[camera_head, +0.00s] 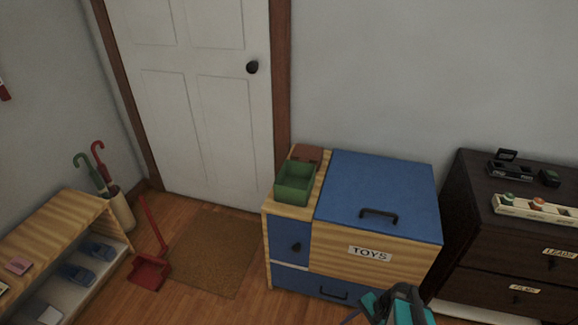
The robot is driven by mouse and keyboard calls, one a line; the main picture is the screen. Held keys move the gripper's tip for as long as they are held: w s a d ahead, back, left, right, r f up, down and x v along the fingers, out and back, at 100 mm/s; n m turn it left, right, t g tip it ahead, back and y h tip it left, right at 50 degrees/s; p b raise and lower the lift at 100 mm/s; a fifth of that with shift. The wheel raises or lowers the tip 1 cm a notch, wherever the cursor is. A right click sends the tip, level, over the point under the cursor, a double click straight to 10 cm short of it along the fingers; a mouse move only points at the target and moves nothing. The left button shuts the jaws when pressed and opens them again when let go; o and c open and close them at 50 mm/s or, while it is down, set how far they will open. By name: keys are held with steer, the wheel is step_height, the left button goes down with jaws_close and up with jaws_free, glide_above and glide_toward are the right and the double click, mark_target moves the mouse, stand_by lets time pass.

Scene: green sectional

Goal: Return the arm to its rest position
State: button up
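My gripper does not show in the head view, and no part that I can surely call my arm shows. The pose of the arm cannot be seen from here. A teal and dark grey item (400,308) stands at the bottom edge in front of the toy chest. The edge cuts it off, and I cannot tell for sure what it is.
A blue and wood toy chest (378,262), lid shut, holds a green bin (295,184) on its left top. A dark dresser (472,225) stands right. A shoe bench (58,235), umbrella stand (122,212) and red dustpan (150,272) are left. The doormat (215,255) is clear.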

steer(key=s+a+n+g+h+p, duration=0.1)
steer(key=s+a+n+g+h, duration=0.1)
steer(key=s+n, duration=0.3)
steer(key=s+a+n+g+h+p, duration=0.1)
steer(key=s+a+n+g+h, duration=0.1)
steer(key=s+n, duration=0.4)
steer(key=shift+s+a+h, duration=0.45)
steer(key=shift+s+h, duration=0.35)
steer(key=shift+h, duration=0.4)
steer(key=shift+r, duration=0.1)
